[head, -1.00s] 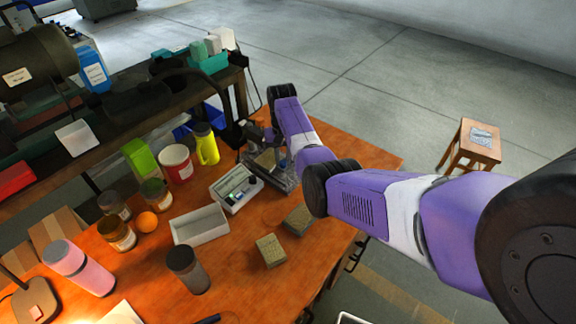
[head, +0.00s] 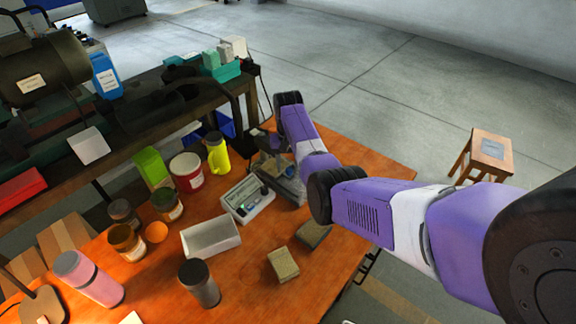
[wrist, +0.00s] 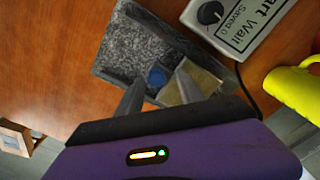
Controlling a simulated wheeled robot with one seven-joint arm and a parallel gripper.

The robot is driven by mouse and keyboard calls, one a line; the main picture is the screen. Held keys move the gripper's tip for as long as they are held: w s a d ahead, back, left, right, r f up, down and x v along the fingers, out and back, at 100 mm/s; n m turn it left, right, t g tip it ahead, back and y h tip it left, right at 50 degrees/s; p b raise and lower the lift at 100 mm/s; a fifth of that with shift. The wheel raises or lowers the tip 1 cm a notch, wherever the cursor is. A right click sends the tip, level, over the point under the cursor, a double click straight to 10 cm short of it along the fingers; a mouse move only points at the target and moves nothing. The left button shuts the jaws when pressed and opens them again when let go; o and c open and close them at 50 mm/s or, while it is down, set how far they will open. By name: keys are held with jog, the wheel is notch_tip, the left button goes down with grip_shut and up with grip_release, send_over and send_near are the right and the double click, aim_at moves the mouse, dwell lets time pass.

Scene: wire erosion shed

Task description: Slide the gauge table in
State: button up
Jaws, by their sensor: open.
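The gauge is a small stand with a grey speckled base (wrist: 140,45) in the wrist view. A blue knob (wrist: 158,77) and a tan block (wrist: 190,84) show at its near end. In the head view the gauge (head: 292,184) stands near the back edge of the orange table, partly hidden by my arm. I cannot tell which part is its sliding table. My gripper (wrist: 162,70) is open, its fingers over the near end of the gauge, either side of the blue knob. Contact cannot be told.
A grey control box (head: 248,198) with a black dial sits just left of the gauge. A wooden stool (head: 490,148) stands on the floor at right.

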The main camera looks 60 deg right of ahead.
jog(key=shift+r, duration=3.9)
jog(key=shift+s, duration=0.1)
